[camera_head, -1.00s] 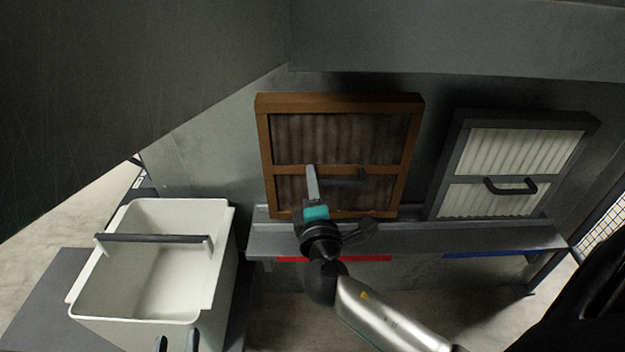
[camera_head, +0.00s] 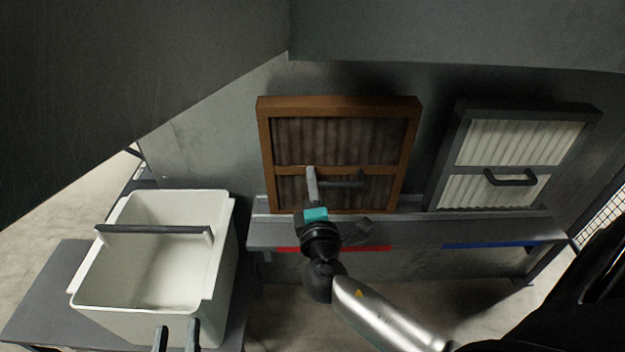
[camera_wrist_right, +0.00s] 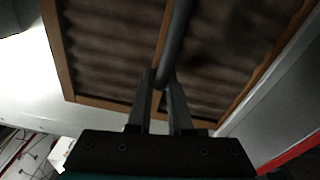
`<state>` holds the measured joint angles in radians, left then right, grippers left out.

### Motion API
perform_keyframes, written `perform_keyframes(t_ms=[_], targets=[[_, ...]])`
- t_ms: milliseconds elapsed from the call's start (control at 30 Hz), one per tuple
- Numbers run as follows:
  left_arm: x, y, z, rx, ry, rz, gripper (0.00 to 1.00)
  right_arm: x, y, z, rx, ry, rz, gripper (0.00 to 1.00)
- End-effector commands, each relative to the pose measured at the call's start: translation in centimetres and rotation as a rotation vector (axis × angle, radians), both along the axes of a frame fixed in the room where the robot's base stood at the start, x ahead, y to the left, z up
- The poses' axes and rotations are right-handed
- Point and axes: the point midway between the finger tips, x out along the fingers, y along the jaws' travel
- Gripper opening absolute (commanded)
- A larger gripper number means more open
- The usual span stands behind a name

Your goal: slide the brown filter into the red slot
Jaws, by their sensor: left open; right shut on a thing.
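The brown filter (camera_head: 340,168), a brown frame around pleated material, stands nearly upright above the left part of the grey shelf. It fills much of the right wrist view (camera_wrist_right: 110,45). My right gripper (camera_head: 311,176) is in front of it, shut on its dark handle (camera_head: 345,184); the handle runs between the fingers in the wrist view (camera_wrist_right: 176,40). The red strip (camera_head: 333,249) marks the shelf front below the filter. The filter's lower edge is at the shelf's back; I cannot tell whether it is inside the slot. My left gripper (camera_head: 176,338) is open and empty at the bottom.
A dark-framed white filter (camera_head: 462,136) stands at the right above a blue strip (camera_head: 497,244). The grey shelf (camera_head: 430,230) runs below both. A white bin (camera_head: 225,240) with a dark handle bar (camera_head: 150,229) stands left, near my left gripper.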

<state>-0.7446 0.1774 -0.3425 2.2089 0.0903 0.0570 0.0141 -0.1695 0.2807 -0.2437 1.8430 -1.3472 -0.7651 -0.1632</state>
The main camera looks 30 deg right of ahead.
Motion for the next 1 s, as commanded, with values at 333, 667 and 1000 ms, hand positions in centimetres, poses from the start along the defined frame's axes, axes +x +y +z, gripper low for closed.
perform_keyframes(t_ms=[333, 667, 1000], targets=[[0.0, 0.0, 0.0, 0.000, 0.001, 0.000, 0.46, 0.0, 0.0, 0.2, -0.002, -0.002, -0.001, 0.34], [0.0, 0.0, -0.1, 0.000, 0.002, 0.000, 0.46, 0.0, 0.0, 0.0, 0.000, -0.001, 0.000, 0.53], [0.2, 0.2, -0.2, 0.029, 0.045, -0.005, 0.46, -1.5, 0.8, -0.1, 0.003, 0.004, 0.000, 0.53]])
